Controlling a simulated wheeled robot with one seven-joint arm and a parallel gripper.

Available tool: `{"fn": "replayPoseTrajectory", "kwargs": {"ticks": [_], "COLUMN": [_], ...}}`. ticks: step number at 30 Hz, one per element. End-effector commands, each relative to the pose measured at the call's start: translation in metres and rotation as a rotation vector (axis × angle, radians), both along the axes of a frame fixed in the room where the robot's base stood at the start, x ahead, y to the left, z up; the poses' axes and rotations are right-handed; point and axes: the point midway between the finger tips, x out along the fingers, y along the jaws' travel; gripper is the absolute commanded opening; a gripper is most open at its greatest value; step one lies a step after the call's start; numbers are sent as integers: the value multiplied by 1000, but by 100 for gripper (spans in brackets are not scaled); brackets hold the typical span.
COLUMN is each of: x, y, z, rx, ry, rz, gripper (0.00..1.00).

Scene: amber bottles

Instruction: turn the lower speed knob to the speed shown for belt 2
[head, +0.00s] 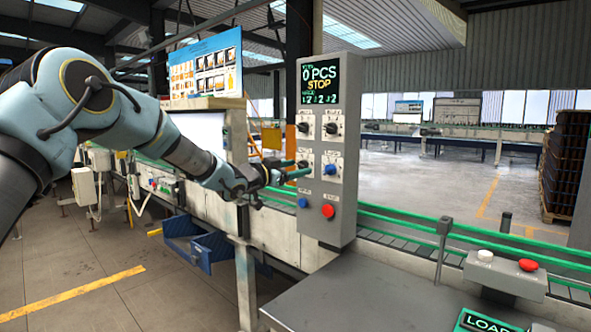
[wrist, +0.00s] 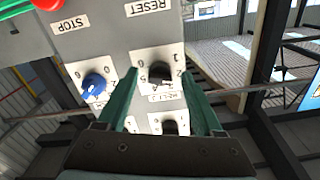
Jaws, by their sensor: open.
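The control panel (head: 346,185) is a tall grey box with a display (head: 320,80) reading "0 PCS" and "STOP"; the small bottom line is hard to read. The lower black speed knob (wrist: 160,74) shows upside down in the wrist view, on a white dial plate with numbers. Its pointer setting is not clear. My gripper (wrist: 160,80) is open, with one green finger on each side of this knob; I cannot tell whether they touch it. In the head view my gripper (head: 300,168) reaches the panel's left side and hides most of that knob.
A blue knob (wrist: 95,87) sits beside the black one, and another black knob (wrist: 170,128) sits above it on the panel. A blue button (head: 303,202) and a red button (head: 328,211) are below. A green-railed conveyor (head: 400,222) runs past the panel.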

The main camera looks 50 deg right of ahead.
Motion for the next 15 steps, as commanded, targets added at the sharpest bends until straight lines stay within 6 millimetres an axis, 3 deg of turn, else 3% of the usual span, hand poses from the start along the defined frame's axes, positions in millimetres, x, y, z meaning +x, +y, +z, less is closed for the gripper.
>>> {"fn": "replayPoseTrajectory", "kwargs": {"ticks": [5, 15], "x": [2, 6], "y": [13, 78], "z": [-2, -3], "rx": [-1, 0], "ry": [-1, -1], "rz": [2, 3], "gripper": [68, 68]}}
